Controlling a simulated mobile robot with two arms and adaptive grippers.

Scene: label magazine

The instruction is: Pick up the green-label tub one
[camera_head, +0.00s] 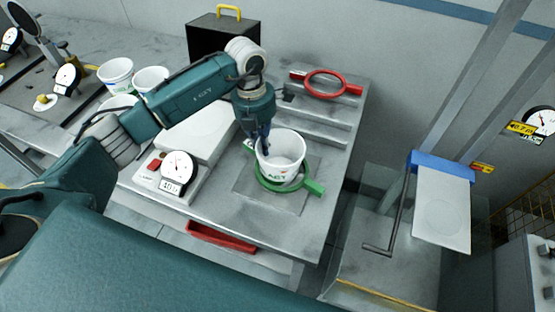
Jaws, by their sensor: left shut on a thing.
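A white tub (281,153) with a green printed label is within a green ring holder (284,185) on the table (235,222). I cannot tell whether it rests on the surface or is slightly raised. My left gripper (265,150) reaches down from above and is shut on the tub's left wall. More white tubs stand at the back left: one with a green label (116,74), one beside it (150,79), and one partly hidden by my left arm (119,103). My right gripper is not in view.
A scale with a round dial (177,172) stands left of the tub. A red ring holder (325,84) lies at the back right. A black case with a yellow handle (229,13) stands behind my arm. Right of the table is a blue-edged platform (442,212).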

